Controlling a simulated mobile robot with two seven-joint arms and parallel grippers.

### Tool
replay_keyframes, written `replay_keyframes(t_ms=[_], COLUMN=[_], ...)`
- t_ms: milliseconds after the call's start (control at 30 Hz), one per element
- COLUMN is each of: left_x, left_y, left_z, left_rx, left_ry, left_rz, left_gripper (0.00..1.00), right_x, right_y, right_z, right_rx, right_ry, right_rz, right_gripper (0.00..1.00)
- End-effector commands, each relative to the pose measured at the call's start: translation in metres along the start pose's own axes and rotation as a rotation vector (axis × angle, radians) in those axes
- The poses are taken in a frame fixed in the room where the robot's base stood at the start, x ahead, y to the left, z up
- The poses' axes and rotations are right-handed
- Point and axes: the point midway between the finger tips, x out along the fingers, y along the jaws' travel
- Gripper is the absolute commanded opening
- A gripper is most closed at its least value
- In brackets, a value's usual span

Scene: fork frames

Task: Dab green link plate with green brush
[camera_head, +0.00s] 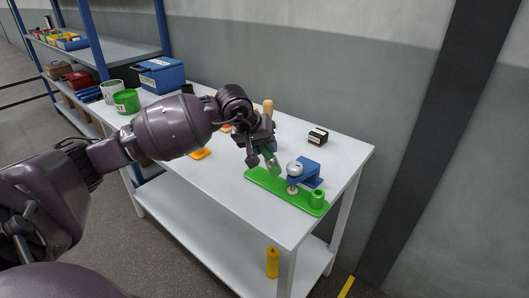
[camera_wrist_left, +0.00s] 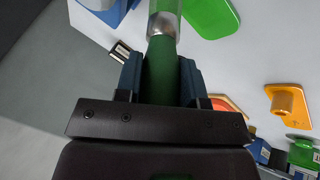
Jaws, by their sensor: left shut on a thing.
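The green link plate (camera_head: 262,179) lies flat near the front right edge of the white table, with a green upright boss (camera_head: 317,198) at its right end. My left gripper (camera_head: 264,151) is above the plate's left end, shut on the green brush (camera_wrist_left: 160,75). The brush points down; its metal ferrule and pale tip extend past the fingers. The plate also shows in the left wrist view (camera_wrist_left: 212,16), beside the tip. I cannot tell whether the tip touches it. My right gripper is not in view.
A small black-and-white box (camera_head: 318,136) sits behind the plate. An orange part (camera_head: 200,153) lies left, partly behind my arm. A yellow cylinder (camera_head: 272,262) stands on the lower shelf.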

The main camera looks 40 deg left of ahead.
Motion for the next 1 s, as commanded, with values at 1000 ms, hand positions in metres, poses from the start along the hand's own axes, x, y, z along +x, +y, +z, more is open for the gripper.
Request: replay_keyframes(t_ms=[1000], left_x=[-0.045], left_y=[0.012], left_z=[-0.015], left_rx=[-0.011], left_ry=[0.005], left_rz=[-0.005], left_gripper=[0.12], right_x=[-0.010], right_y=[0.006], right_z=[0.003], right_rx=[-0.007], right_ry=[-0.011], right_rz=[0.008], right_gripper=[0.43])
